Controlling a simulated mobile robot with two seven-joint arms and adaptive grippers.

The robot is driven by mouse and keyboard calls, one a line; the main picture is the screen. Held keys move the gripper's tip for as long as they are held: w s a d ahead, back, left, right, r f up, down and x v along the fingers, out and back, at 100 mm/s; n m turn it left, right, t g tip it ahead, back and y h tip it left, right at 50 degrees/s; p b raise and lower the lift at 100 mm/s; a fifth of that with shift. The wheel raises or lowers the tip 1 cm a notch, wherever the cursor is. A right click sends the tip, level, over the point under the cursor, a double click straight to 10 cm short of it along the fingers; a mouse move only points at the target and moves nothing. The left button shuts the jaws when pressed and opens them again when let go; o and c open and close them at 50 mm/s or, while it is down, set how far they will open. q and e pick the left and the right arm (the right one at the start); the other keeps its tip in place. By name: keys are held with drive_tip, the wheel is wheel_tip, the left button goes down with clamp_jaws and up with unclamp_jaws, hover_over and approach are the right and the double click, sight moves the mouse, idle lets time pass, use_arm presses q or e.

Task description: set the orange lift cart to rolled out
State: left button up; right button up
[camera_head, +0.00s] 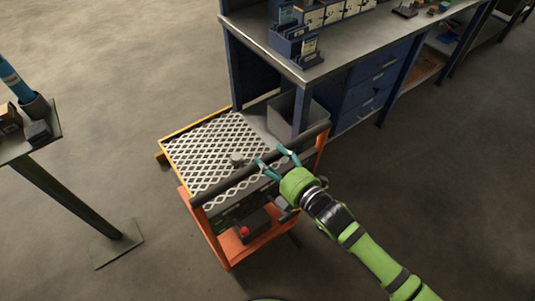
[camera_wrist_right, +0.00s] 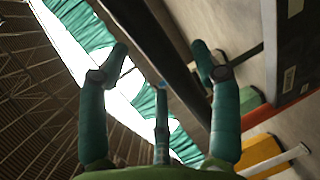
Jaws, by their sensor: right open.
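The orange lift cart (camera_head: 213,239) stands on the floor at the near left end of the blue workbench. It has a yellow-edged top with a pale lattice (camera_head: 205,152) and a dark handle bar (camera_head: 222,187) across its near side. My green right gripper (camera_head: 271,156) is at the bar, its teal fingers open. In the right wrist view the dark bar (camera_wrist_right: 172,58) runs diagonally between the spread fingers (camera_wrist_right: 160,62). I cannot tell whether they touch it. My left gripper is out of view.
The blue workbench (camera_head: 262,45) with drawers stands behind the cart, with a grey bin (camera_head: 284,115) under its near end. A small stand (camera_head: 45,150) holding items is at the left. A red knob (camera_head: 244,231) shows low on the cart.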

drive_tip(key=shift+x, duration=1.25)
